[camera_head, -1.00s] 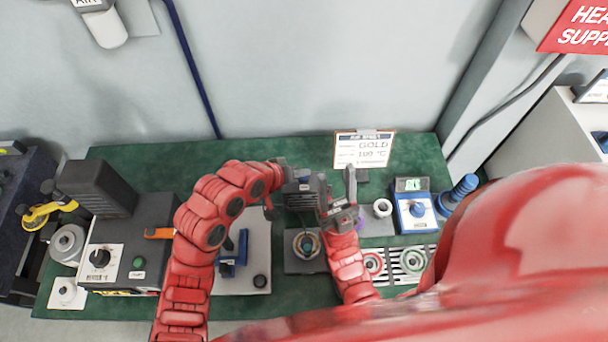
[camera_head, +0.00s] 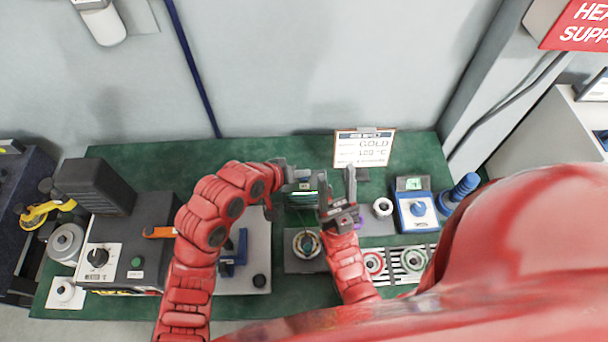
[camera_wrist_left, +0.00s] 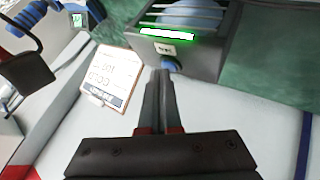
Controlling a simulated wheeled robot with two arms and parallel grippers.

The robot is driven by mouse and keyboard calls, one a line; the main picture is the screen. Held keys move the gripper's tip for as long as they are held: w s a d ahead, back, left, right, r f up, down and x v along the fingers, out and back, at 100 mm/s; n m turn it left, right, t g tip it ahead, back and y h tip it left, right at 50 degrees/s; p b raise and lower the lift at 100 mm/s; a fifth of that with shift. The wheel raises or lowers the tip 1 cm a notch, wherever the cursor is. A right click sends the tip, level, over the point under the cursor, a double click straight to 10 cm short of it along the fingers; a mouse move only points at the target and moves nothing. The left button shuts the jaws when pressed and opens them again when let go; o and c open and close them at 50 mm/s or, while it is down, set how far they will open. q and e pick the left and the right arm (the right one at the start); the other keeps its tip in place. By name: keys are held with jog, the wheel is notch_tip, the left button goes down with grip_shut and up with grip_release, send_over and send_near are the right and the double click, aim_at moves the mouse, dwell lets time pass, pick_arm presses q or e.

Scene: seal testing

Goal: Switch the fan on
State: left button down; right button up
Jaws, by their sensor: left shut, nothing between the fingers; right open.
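The fan (camera_head: 301,196) is a dark box on the green bench mat, behind the round fixture. In the left wrist view the fan (camera_wrist_left: 205,55) shows a blue rotor behind bars, a glowing green strip (camera_wrist_left: 167,33), and a small label with a blue-grey knob or button (camera_wrist_left: 170,64) beneath it. My left gripper (camera_head: 287,176) is at the fan's back; its fingers (camera_wrist_left: 163,74) are shut and empty, with tips just below the button. I cannot tell whether they touch. My right gripper (camera_head: 337,185) is open and empty, just right of the fan.
A sign card (camera_head: 363,149) stands behind the right gripper. A heater box (camera_head: 128,240) is at left, a round fixture (camera_head: 306,244) in front of the fan, and a blue gauge (camera_head: 416,208) at right. Green mat is clear at the back left.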

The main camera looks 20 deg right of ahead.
dwell(0.3)
pick_arm(q)
jog(key=shift+r, duration=0.4)
notch_tip(320, 180, up, 6)
jog(key=p, duration=0.3)
dwell(0.4)
dwell(0.4)
